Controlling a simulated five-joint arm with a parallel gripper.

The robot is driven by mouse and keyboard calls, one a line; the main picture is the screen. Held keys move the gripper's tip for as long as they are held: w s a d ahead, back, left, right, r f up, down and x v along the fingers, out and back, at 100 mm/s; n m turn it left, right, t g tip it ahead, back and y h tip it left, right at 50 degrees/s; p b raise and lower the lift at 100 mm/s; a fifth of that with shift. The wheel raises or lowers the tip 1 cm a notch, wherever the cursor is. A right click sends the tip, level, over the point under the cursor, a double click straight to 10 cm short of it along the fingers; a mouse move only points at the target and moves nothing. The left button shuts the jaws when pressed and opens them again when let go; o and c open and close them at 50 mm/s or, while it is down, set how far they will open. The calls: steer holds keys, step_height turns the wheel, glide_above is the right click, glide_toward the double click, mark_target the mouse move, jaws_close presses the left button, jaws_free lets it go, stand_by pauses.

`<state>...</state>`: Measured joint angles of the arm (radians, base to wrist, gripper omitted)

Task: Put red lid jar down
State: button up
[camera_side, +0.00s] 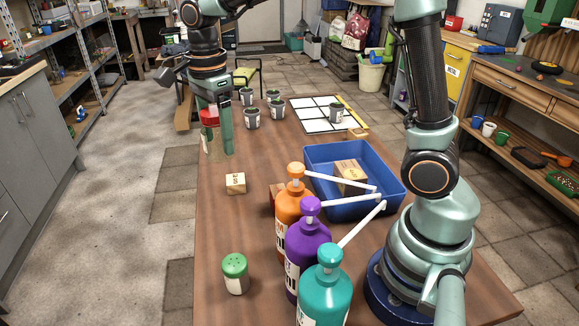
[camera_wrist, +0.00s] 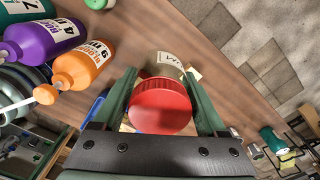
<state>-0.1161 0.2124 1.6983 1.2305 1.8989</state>
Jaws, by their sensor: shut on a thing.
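The red lid jar (camera_side: 209,118) is in my gripper (camera_side: 217,140), near the left edge of the wooden table in the side view. A green finger covers part of its clear body. In the wrist view, my gripper (camera_wrist: 162,76) has a finger on each side of the jar, and its round red lid (camera_wrist: 160,106) faces the camera. A pale label shows on the jar body beyond the lid. The jar looks upright and low over the table. I cannot tell whether its base touches the table (camera_side: 235,215).
A wooden block (camera_side: 235,183) sits nearer the camera than the jar. Several grey pots (camera_side: 252,118) stand to its right, before a white grid board (camera_side: 318,116). A blue bin (camera_side: 385,205), orange (camera_side: 288,215), purple (camera_side: 306,250) and teal (camera_side: 325,290) pump bottles and a green-topped shaker (camera_side: 235,274) stand nearer.

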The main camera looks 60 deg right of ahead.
steer(key=w+d, duration=0.2)
steer(key=w+d+r, duration=0.1)
steer(key=w+d, duration=0.1)
steer(key=d, duration=0.1)
steer(key=w+d, duration=0.2)
steer(key=shift+w+d+r, duration=0.2)
steer(key=shift+r, duration=0.05)
steer(key=shift+n, duration=0.9)
steer(key=w+d, duration=0.1)
steer(key=d, duration=0.4)
steer(key=w+d, duration=0.2)
steer(key=d, duration=0.4)
steer(key=w+d, duration=0.1)
steer(key=d, duration=0.4)
steer(key=shift+w+d+f, duration=0.1)
steer(key=shift+w+d, duration=0.15)
steer(key=shift+d, duration=0.05)
steer(key=s+d+f, duration=0.1)
steer(key=d, duration=0.7)
steer(key=shift+s+n, duration=0.2)
steer(key=shift+n, duration=0.1)
step_height(320, 180, down, 20)
steer(key=shift+d+r, duration=0.1)
